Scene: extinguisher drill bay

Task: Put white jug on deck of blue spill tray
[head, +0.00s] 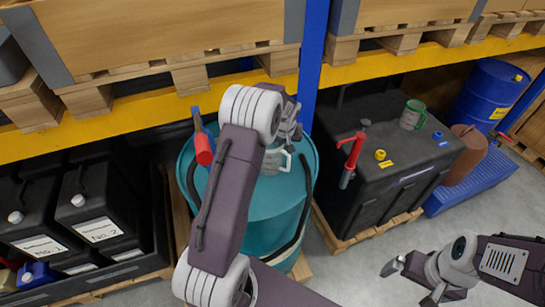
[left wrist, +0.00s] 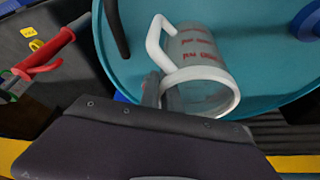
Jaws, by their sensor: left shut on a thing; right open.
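The white jug (head: 273,160) is over the top of the teal drum, partly hidden by my left arm in the head view. In the left wrist view the jug (left wrist: 200,75) is pale, with red markings, a white rim and a white handle. My left gripper (head: 290,128) is shut on its rim side; a finger (left wrist: 153,90) shows at the rim. I cannot tell whether the jug touches the drum top. The blue spill tray (head: 455,203) lies on the floor at right. My right gripper (head: 405,275) is open and empty at lower right.
The teal drum (head: 260,210) has a red-handled tool at its left. A black tank (head: 380,200) stands between drum and tray, with a red-handled pump (head: 350,160) and green-handled jug (head: 412,115) on top. A blue drum (head: 490,95) and brown container (head: 468,155) occupy the tray; its front strip is clear.

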